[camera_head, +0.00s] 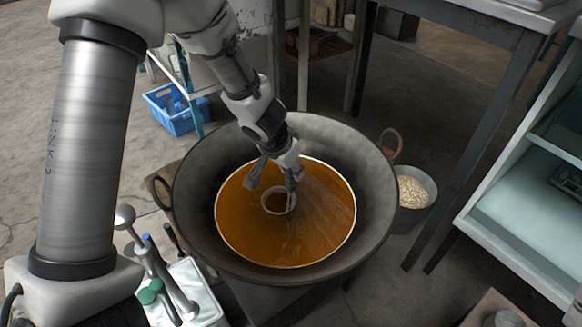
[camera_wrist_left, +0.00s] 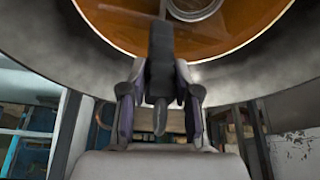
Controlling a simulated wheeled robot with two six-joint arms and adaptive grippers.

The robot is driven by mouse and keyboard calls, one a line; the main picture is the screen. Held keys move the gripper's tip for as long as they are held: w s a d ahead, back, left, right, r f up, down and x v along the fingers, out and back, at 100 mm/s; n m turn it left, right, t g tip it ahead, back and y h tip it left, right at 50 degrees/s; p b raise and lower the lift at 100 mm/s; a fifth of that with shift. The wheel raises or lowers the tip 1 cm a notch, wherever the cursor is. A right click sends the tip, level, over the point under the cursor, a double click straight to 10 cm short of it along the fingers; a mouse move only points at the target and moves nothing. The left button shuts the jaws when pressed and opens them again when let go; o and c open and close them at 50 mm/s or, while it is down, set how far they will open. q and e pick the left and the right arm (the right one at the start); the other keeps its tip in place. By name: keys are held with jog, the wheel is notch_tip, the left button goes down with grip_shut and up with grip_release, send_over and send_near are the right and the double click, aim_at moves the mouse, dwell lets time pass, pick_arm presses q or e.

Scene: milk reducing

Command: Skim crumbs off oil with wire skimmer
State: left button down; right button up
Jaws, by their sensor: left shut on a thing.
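A large dark pan (camera_head: 365,170) holds amber-brown oil (camera_head: 325,225), which also shows in the left wrist view (camera_wrist_left: 240,22). My left gripper (camera_head: 280,172) is over the pan and is shut on the dark handle (camera_wrist_left: 161,50) of the wire skimmer. The skimmer's round head (camera_head: 278,201) is at the oil, left of the middle of the pool. The head also shows at the top of the left wrist view (camera_wrist_left: 196,8). I cannot make out crumbs on the oil or in the skimmer. My right gripper is out of view.
A metal bucket (camera_head: 415,190) of pale grains stands right of the pan. A blue crate (camera_head: 175,110) is on the floor behind left. A white container (camera_head: 195,290) with utensils is at front left. A table and shelf (camera_head: 520,215) stand at the right.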

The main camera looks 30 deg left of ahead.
pick_arm(q)
notch_tip(320, 180, down, 3)
jog(key=shift+r+b, duration=0.1)
jog(key=shift+b, duration=0.8)
jog(key=shift+s+a+r, duration=0.1)
jog(key=shift+a+r, duration=0.05)
jog(key=shift+a, duration=0.1)
jog(key=s+a, duration=0.3)
jog(key=a, duration=0.2)
notch_tip(320, 180, up, 7)
jog(key=p, duration=0.5)
jog(key=shift+s+a+f+p, duration=0.2)
jog(key=shift+a+p, duration=0.05)
jog(key=shift+p, duration=0.05)
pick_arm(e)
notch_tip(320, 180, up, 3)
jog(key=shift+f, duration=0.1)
